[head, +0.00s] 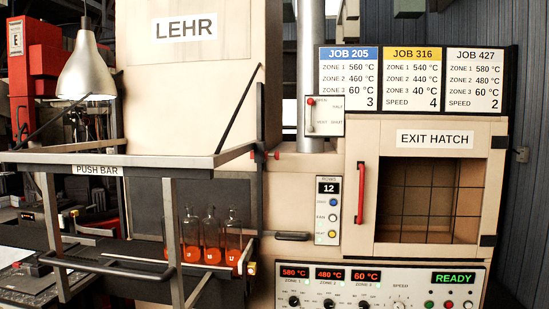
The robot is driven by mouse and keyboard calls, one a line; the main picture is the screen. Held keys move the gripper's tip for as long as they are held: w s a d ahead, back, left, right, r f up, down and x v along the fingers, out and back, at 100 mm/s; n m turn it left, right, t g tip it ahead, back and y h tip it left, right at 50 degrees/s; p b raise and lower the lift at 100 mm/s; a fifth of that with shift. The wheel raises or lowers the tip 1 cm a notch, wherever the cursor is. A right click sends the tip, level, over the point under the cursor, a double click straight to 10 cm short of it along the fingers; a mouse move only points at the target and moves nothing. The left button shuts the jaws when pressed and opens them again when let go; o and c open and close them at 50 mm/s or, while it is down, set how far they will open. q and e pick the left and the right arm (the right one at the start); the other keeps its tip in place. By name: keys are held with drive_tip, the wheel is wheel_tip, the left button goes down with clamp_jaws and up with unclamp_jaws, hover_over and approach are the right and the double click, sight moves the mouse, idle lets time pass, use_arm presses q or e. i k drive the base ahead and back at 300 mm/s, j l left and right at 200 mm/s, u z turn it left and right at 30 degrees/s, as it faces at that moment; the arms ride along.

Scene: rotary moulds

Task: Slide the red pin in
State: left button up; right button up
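A small red pin-like piece (277,155) shows at the right end of the grey push bar (130,160), beside the cream lehr body. It is small, and I cannot tell how far in it sits. The push bar frame carries a "PUSH BAR" label and stands in front of the lehr (185,95). Several clear bottles with orange-red lower parts (211,238) stand upright behind the frame's right side. Neither of my grippers is in view.
At right, the exit hatch opening (425,195) shows a dark interior with grid lines and a red upright handle (360,192) at its left. A red-knobbed lever (311,102) sits above. The control panel (375,290) reads READY. A lamp (87,70) hangs at left.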

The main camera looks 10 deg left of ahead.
sight(276, 156)
drive_tip(key=i+l, duration=0.2)
drive_tip(key=l, duration=0.15)
drive_tip(key=i+l, duration=0.2)
drive_tip(key=l, duration=0.2)
drive_tip(key=i+l, duration=0.2)
drive_tip(key=l, duration=0.15)
drive_tip(key=i+l+u, duration=0.1)
drive_tip(key=l, duration=0.3)
drive_tip(key=i+l, duration=0.45)
drive_tip(key=l, duration=0.3)
